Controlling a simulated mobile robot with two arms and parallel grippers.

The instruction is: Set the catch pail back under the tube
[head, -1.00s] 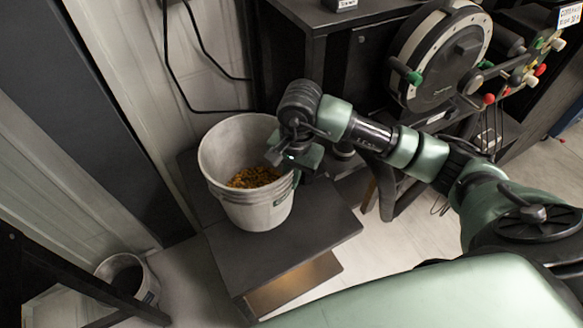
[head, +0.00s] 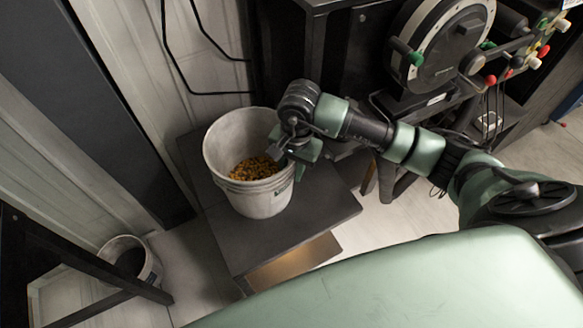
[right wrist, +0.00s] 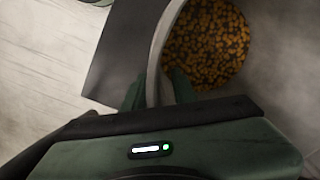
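The catch pail (head: 262,198) is a pale grey bucket with orange-yellow seed inside. It stands upright over a low dark stand (head: 225,238); I cannot tell whether its base touches. My right gripper (head: 290,152) is at the pail's right rim, pointing down. In the right wrist view the gripper (right wrist: 157,92) has one finger outside and one inside the pail wall (right wrist: 158,50), closed on it. The seed meter (head: 440,45) with its round disc is at the upper right. I cannot make out the tube's end. My left gripper is out of view.
A smaller grey bucket (head: 148,268) stands on the floor at the lower left, behind dark frame bars. A dark cabinet (head: 345,50) stands behind the pail. Black cables (head: 185,75) hang on the wall at left. The stand's front part is clear.

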